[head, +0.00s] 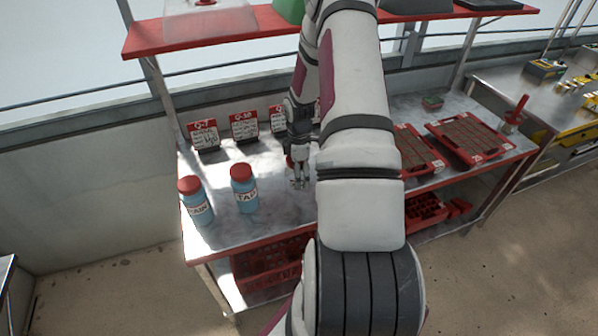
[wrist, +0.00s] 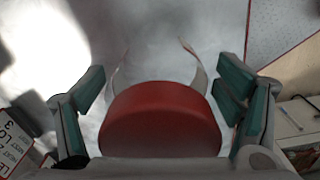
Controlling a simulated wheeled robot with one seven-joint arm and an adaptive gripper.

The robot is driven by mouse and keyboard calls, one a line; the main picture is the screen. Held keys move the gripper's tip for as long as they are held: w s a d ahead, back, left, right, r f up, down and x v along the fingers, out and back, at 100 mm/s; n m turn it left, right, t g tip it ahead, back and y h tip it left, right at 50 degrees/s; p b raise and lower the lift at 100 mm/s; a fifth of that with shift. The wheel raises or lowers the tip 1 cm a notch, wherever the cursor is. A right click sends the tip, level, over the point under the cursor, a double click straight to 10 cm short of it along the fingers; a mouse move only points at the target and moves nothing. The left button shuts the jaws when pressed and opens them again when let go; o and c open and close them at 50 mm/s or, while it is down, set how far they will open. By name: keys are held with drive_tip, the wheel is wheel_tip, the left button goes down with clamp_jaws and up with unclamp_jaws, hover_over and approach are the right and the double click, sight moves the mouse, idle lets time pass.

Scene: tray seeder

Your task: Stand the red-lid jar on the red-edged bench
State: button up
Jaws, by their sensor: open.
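A red lid (wrist: 160,122) fills the lower middle of the wrist view, between the spread fingers of my gripper (wrist: 160,88). A grey surface lies beyond it, and the jar's body is mostly hidden under the lid. In the head view my gripper (head: 298,184) is low over the red-edged bench (head: 262,226), open. A bit of red (head: 290,162) shows beside its fingers, mostly hidden by the gripper. Two blue jars with red lids, a left jar (head: 200,210) and a right jar (head: 244,195), stand upright on the bench to the left of my gripper.
Red-topped cards (head: 205,137) stand along the bench's back edge. Red trays of soil (head: 466,138) lie on its right part, past my arm. A red shelf (head: 215,35) hangs above. Red crates (head: 268,262) sit below. The front middle of the bench is clear.

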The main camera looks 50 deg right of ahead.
wheel_tip(320, 180, up, 12)
drive_tip(key=shift+r+b, duration=0.25)
drive_tip(key=shift+b, duration=0.1)
drive_tip(key=w+a+r+m+t+h, duration=0.15)
drive_tip(key=a+r+m, duration=0.25)
drive_tip(key=a+r, duration=1.4)
drive_tip(key=s+a+r+m+t, duration=0.2)
drive_tip(key=s+a+r, duration=0.3)
drive_tip(key=s+a, duration=0.2)
drive_tip(key=s+a+r+m+t+y, duration=0.1)
drive_tip(key=s+a+r+m+t, duration=0.1)
drive_tip(key=s+a+r, duration=0.3)
drive_tip(key=s+a+m, duration=0.1)
drive_tip(key=s+a, duration=0.1)
drive_tip(key=a, duration=0.2)
drive_tip(key=shift+s+a, duration=0.25)
drive_tip(key=shift+a, duration=0.1)
